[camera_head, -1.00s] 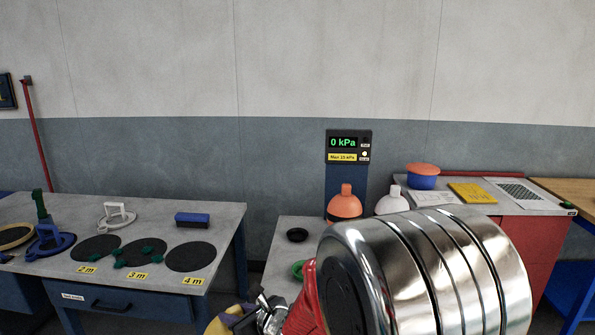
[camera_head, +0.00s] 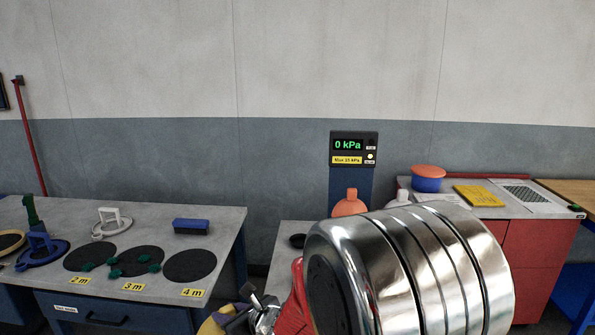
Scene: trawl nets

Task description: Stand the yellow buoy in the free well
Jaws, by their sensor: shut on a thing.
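My gripper (camera_head: 238,315) is low in the picture, by the bottom edge, shut on the yellow buoy (camera_head: 212,326). Only the upper part of the buoy shows; the rest is cut off or behind the jaws. An orange buoy (camera_head: 350,205) stands on the grey bench beneath the pressure display. A white buoy (camera_head: 402,196) is to its right, mostly hidden by my arm. A dark round well (camera_head: 297,240) shows at the left of that bench, with no buoy seen in it.
The display (camera_head: 354,148) reads 0 kPa. The left table (camera_head: 130,216) carries black discs, a blue block (camera_head: 191,226) and ring-shaped parts. The red cabinet (camera_head: 528,252) at right holds a blue pot with an orange top (camera_head: 428,178). My large metal arm link covers much of the bench.

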